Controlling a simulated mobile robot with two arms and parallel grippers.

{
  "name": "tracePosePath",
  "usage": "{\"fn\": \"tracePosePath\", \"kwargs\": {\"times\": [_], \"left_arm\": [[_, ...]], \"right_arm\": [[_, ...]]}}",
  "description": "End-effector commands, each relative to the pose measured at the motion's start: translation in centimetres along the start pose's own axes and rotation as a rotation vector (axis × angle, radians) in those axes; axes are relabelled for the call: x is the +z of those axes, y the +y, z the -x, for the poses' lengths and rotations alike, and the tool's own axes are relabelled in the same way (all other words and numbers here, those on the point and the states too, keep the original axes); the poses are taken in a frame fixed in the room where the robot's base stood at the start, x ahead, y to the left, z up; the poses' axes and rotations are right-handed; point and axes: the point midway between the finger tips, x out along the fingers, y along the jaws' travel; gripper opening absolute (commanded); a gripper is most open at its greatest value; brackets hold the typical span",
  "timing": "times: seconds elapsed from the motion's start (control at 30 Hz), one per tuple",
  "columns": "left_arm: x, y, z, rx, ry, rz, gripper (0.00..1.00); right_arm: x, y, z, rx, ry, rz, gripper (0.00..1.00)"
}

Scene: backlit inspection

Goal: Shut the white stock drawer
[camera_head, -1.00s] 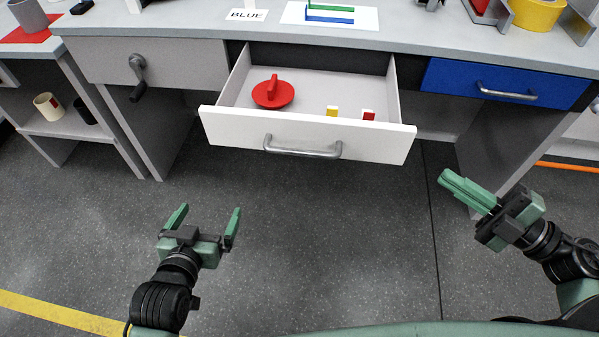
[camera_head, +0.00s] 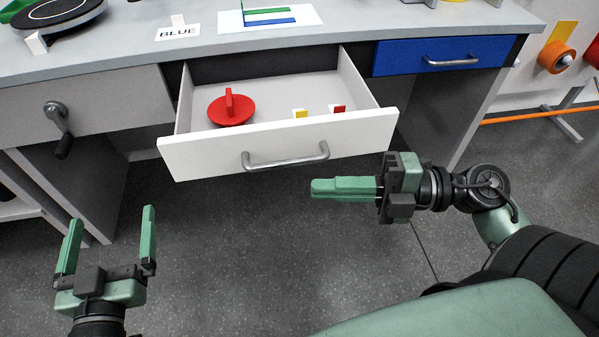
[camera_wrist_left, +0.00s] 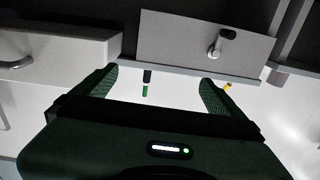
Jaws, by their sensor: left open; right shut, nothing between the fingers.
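The white stock drawer (camera_head: 205,158) stands pulled out from the desk in the head view, with a grey bar handle (camera_head: 286,158) on its front. Inside it lie a red round lid-like piece with a knob (camera_head: 231,108), a small yellow-and-white block (camera_head: 300,113) and a small red-and-white block (camera_head: 339,109). My left gripper (camera_head: 108,232) is open and empty, low at the left, apart from the drawer. My right gripper (camera_head: 318,188) is shut and empty, just below and in front of the drawer's right part, apart from the handle. The left wrist view shows my open left fingers (camera_wrist_left: 158,85).
A blue drawer (camera_head: 412,57) is shut at the right. A grey panel with a crank handle (camera_head: 58,125) is at the left. The desktop (camera_head: 375,22) holds a BLUE sign (camera_head: 178,32) and a white sheet with coloured strips (camera_head: 300,20). The floor in front is clear.

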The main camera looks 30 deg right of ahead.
Motion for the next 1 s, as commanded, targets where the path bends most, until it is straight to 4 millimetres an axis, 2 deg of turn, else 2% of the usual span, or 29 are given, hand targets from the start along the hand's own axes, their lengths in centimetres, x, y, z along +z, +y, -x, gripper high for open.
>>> {"fn": "tracePosePath", "kwargs": {"times": [0.17, 0.3, 0.5, 0.67, 1.0], "left_arm": [[-2.3, 0.3, -0.1, 0.007, 0.127, 0.003, 1.00], [-4.8, 0.7, 0.3, 0.014, 0.266, 0.007, 1.00], [-7.0, 0.9, 0.9, 0.021, 0.386, 0.011, 1.00], [-7.7, 1.0, 1.1, 0.022, 0.416, 0.012, 1.00], [-7.6, 1.0, 1.1, 0.022, 0.412, 0.012, 1.00]], "right_arm": [[-0.1, 0.1, -4.0, 0.003, 0.004, 0.008, 0.00], [2.1, -0.1, -4.2, 0.002, -0.001, 0.004, 0.00], [3.6, 0.0, -4.5, 0.001, -0.001, 0.001, 0.00], [3.9, 0.0, -4.6, 0.001, -0.001, 0.000, 0.00], [4.0, 0.1, -4.6, 0.001, -0.001, 0.000, 0.00]]}}
